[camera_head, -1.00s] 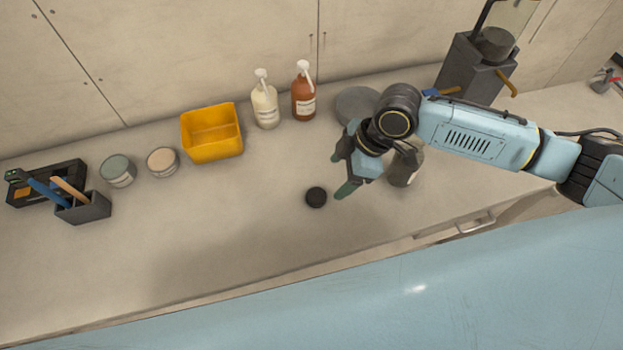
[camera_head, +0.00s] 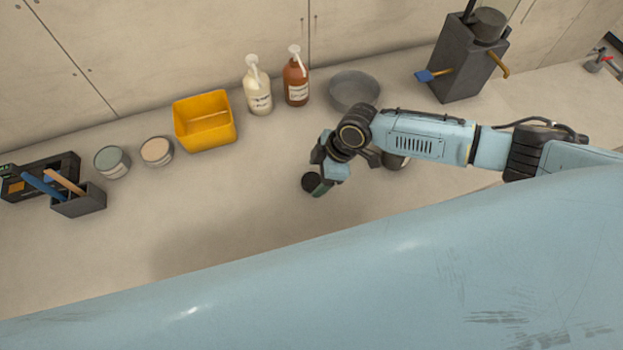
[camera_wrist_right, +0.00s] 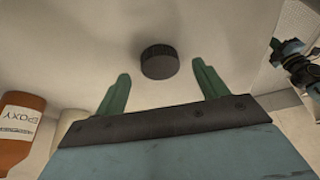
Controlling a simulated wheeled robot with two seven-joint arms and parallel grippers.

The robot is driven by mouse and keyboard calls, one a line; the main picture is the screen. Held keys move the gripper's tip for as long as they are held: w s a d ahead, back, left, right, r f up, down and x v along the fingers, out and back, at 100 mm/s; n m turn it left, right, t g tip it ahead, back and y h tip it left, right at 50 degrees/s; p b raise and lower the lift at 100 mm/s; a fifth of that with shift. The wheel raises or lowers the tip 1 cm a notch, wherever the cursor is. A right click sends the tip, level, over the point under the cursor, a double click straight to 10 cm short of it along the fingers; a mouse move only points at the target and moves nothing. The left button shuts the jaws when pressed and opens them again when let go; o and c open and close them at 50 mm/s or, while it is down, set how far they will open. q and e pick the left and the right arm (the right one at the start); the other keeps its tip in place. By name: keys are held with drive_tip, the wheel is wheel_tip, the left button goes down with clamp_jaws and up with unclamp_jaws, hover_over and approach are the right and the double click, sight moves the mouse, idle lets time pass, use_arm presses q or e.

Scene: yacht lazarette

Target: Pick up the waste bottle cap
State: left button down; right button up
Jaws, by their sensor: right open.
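The waste bottle cap is a small round black cap (camera_head: 312,183) on the counter, partly covered by my right gripper in the head view. In the right wrist view the cap (camera_wrist_right: 159,62) shows whole, with a ridged side, just beyond the fingertips and between their lines. My right gripper (camera_head: 318,180) is open and empty, with its green fingers (camera_wrist_right: 161,82) spread on either side of the cap's line. I see no contact between the fingers and the cap. My left gripper is not in view.
A yellow bin (camera_head: 205,138), a white pump bottle (camera_head: 258,92) and a brown pump bottle (camera_head: 296,82) stand behind the cap. A grey round dish (camera_head: 354,92) is right of them. Two tins (camera_head: 112,162) and a tool holder (camera_head: 79,203) stand left. The counter left of the cap is clear.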

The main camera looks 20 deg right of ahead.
sight(315, 180)
drive_tip(key=shift+x, duration=1.05)
drive_tip(key=c, duration=1)
wheel_tip(315, 180, up, 10)
drive_tip(key=shift+r, duration=0.1)
